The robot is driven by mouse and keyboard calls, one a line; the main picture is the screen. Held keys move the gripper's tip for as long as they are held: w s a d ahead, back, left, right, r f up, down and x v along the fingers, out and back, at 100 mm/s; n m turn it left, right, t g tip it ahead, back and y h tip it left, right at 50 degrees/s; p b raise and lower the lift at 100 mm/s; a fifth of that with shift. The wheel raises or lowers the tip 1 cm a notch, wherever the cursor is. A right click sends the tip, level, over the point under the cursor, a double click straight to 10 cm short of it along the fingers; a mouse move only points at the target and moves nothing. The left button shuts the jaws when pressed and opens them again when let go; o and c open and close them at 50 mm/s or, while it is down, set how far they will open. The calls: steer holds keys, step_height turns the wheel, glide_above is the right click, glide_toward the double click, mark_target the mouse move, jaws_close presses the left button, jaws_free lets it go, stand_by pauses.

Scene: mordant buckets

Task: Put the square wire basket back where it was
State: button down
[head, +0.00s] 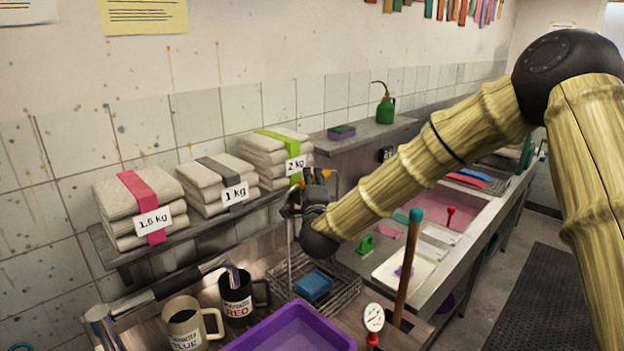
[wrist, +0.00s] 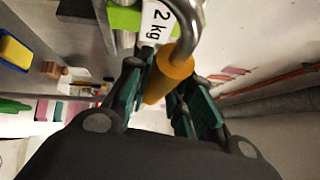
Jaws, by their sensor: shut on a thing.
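The square wire basket (head: 345,297) is in the head view, below my gripper, with a blue block like a sponge (head: 313,286) inside. A thin upright wire rises from it toward my gripper (head: 316,183). In the wrist view, my gripper (wrist: 163,95) is shut on an orange grip (wrist: 172,76) on a curved metal rod (wrist: 190,25), which looks like the basket's handle. My wrist hides much of the handle in the head view. I cannot tell whether the basket's base touches the surface below.
A purple tub (head: 292,331) and two mugs, cream (head: 184,326) and black (head: 238,299), stand close in front and left. A shelf with folded bundles (head: 212,184) is behind. A wooden stick with a teal top (head: 408,265) and a pink sink (head: 455,205) are right.

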steer(key=c, duration=1.3)
jaws_free()
steer(key=shift+f, duration=0.1)
steer(key=shift+o, duration=0.2)
steer(key=shift+r, duration=0.25)
steer(key=s+d+f+b, duration=0.1)
steer(key=s+b, duration=0.4)
steer(key=s, duration=0.7)
steer(key=shift+f, duration=0.45)
